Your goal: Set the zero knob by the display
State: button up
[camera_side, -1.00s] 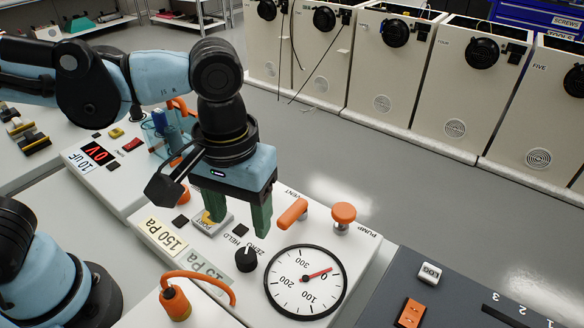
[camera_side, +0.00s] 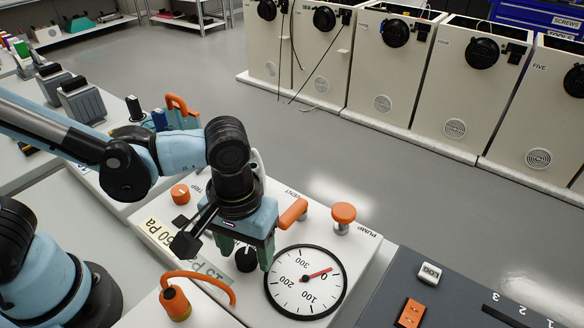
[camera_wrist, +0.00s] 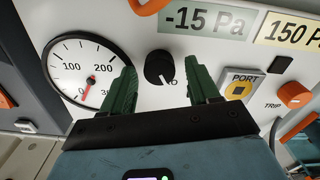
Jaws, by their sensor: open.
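The black zero knob (camera_wrist: 159,68) is on the white panel and shows between the two green fingers of my gripper (camera_wrist: 162,88) in the wrist view. My gripper is open, its fingers on either side of the knob, and I cannot tell whether either touches it. In the side view the knob (camera_side: 246,260) shows just below my gripper (camera_side: 247,253), partly covered by it. The display reads -15 Pa (camera_wrist: 205,20) in the wrist view; in the side view it is mostly hidden by the arm.
The round dial gauge (camera_side: 305,281) is right beside the knob. An orange vent handle (camera_side: 293,213) and orange pump knob (camera_side: 343,213) stand behind. The yellow port (camera_wrist: 239,89) and orange trip knob (camera_wrist: 295,95) are nearby. An orange looped cable (camera_side: 205,282) stands in front.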

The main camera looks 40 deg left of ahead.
jog(key=c, duration=1)
jog(key=shift+c, duration=0.2)
jog(key=shift+m, duration=0.3)
jog(key=m, duration=0.6)
jog(key=shift+d+m, duration=0.1)
jog(key=shift+m, duration=0.2)
jog(key=m, duration=0.4)
jog(key=shift+d, duration=0.1)
jog(key=shift+m, duration=1.7)
